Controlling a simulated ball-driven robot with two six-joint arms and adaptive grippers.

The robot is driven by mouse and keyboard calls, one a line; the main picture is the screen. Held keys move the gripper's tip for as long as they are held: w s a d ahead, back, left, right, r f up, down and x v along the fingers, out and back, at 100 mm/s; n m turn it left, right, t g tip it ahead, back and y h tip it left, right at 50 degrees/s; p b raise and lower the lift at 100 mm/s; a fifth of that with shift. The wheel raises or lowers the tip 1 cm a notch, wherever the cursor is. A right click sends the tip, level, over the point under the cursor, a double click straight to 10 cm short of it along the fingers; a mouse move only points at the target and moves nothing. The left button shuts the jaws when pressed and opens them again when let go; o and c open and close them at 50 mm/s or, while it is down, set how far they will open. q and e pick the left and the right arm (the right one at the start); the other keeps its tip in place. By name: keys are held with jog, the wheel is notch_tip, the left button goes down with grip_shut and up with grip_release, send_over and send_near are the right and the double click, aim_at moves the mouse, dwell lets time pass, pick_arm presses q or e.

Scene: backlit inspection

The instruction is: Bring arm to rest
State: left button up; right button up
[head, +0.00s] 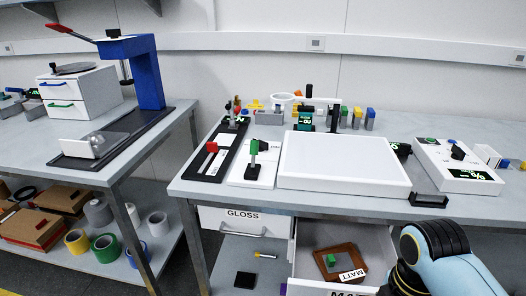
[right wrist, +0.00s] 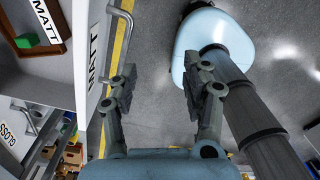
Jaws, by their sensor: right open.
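My right arm (head: 445,260) comes in at the lower right of the head view, in front of the bench and beside the open MATT drawer (head: 305,286). In the right wrist view my right gripper (right wrist: 166,82) is open, its two fingers spread apart with nothing between them. Grey floor and a yellow floor line show beyond the fingers. The MATT drawer front (right wrist: 92,55) and its handle are close on the left of that view, apart from the fingers. My left gripper is in neither view.
The open drawer holds a brown tray (head: 321,261) with a green block (head: 331,260) and a MATT label. The GLOSS drawer (head: 240,220) looks shut. A white light panel (head: 343,160) and a control box (head: 460,165) stand on the bench. Open floor lies below my right gripper.

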jog(key=s+d+f+m+b, duration=0.2)
jog(key=s+f+m, duration=0.4)
jog(key=s+f, duration=0.4)
jog(key=s+d+f+m+b, duration=0.2)
jog(key=s+f+m+b, duration=0.2)
jog(key=f, duration=1.1)
jog(key=s+d+f+m+t+b, duration=0.1)
jog(key=s+f+m+b, duration=0.2)
jog(key=s+f+m, duration=0.6)
jog(key=s+f, duration=0.3)
jog(key=s, duration=0.4)
jog(key=shift+s+d+f+h, duration=0.3)
jog(key=shift+d+h, duration=0.1)
